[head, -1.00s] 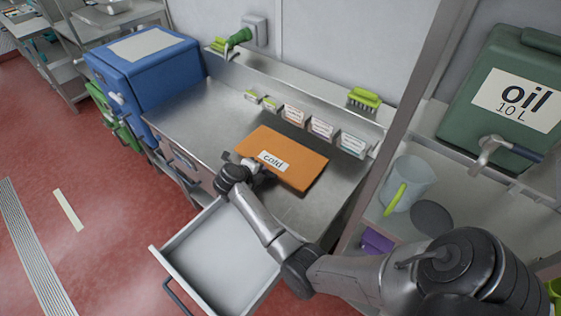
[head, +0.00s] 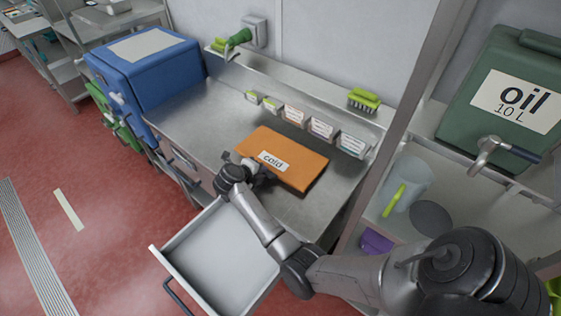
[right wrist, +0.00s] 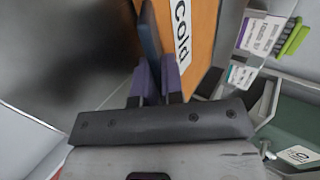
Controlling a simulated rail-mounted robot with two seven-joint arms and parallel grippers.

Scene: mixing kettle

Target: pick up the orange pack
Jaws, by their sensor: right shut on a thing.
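The orange pack (head: 291,158) is a flat slab with a white label reading "cold". In the head view it is at the steel counter, near its front edge; I cannot tell whether it is lifted off the top. My right gripper (head: 252,170) is shut on the pack's near left edge, beside the label. In the right wrist view the pack (right wrist: 203,35) stands out from the fingers (right wrist: 155,75), which hide the gripped edge. My left gripper is not in view.
An open empty drawer (head: 222,252) sticks out below the counter (head: 205,118). Several small labelled bins (head: 322,128) line the back. A blue box (head: 145,70) stands left. At right are a jug (head: 409,181) and a green oil container (head: 480,75).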

